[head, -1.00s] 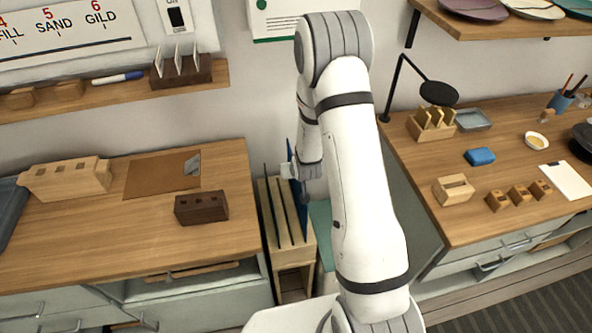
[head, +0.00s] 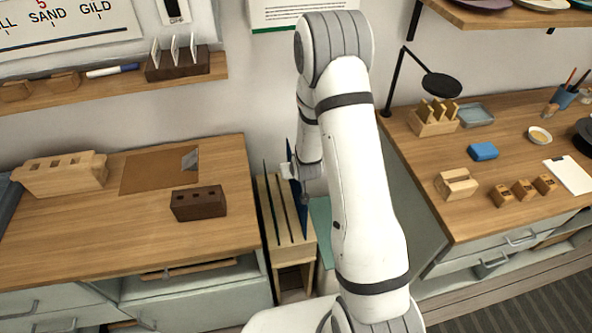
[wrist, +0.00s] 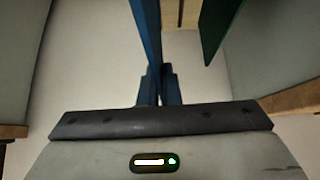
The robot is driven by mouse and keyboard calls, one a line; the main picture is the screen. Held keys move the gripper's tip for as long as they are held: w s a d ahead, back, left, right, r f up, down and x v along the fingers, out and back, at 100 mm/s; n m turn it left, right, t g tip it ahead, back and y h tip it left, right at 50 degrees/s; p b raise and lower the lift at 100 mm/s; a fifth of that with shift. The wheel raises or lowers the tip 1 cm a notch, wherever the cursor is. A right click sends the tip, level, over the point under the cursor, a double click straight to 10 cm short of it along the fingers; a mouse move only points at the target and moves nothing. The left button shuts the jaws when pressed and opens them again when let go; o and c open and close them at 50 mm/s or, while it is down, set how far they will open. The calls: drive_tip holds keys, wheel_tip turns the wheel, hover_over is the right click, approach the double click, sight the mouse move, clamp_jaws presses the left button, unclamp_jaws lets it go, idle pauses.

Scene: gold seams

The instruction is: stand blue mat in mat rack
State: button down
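The blue mat (head: 299,188) shows nearly edge-on in the head view, upright at the right side of the wooden mat rack (head: 291,256). My gripper (wrist: 157,90) is shut on the blue mat (wrist: 148,40) in the wrist view, which runs up between the fingers. In the head view my gripper (head: 290,172) is at the mat's upper part, partly hidden behind my arm. The rack has dark upright slots. Whether the mat's lower edge is inside a slot or just in front of it, I cannot tell.
A dark green sheet (wrist: 221,28) hangs close to the right of the blue mat in the wrist view. The rack stands in the gap between the left bench (head: 90,235) and the right bench (head: 455,225). A dark block (head: 199,204) sits near the left bench's edge.

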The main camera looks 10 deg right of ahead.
wheel_tip(320, 180, down, 8)
drive_tip(key=b, duration=0.8)
idle(2.3)
drive_tip(key=c, duration=1.6)
unclamp_jaws()
drive_tip(key=shift+o, duration=0.2)
drive_tip(key=p+v, duration=0.3)
drive_tip(key=v, duration=0.6)
drive_tip(key=shift+r+p, duration=1.45)
drive_tip(key=shift+r, duration=1.55)
